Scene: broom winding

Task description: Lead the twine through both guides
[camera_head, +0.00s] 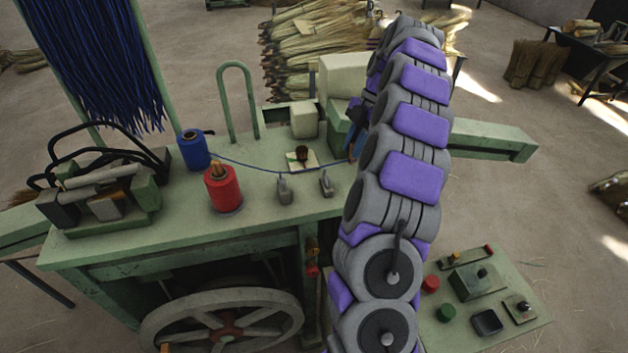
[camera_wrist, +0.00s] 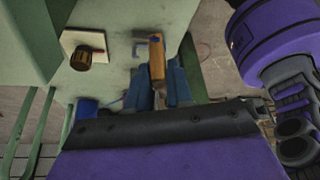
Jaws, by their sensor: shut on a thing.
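The blue twine spool (camera_head: 193,150) stands on the green bench at the left. A thin blue twine (camera_head: 262,169) runs from it to the right towards my gripper, sagging a little. Two small grey metal guides, the left one (camera_head: 284,190) and the right one (camera_head: 326,184), stand near the bench's front edge. The twine passes behind both, apart from them in the picture. In the wrist view my gripper (camera_wrist: 159,88) has its blue fingers shut on an orange-brown wooden handle (camera_wrist: 157,58). In the head view my arm mostly hides the gripper. How the twine joins the handle is unclear.
A red spool (camera_head: 223,189) stands left of the guides. A dark knob on a pale plate (camera_head: 302,158) lies behind them. A green hoop (camera_head: 238,100) and pale blocks (camera_head: 342,76) stand farther back. A control panel (camera_head: 478,300) is at the lower right.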

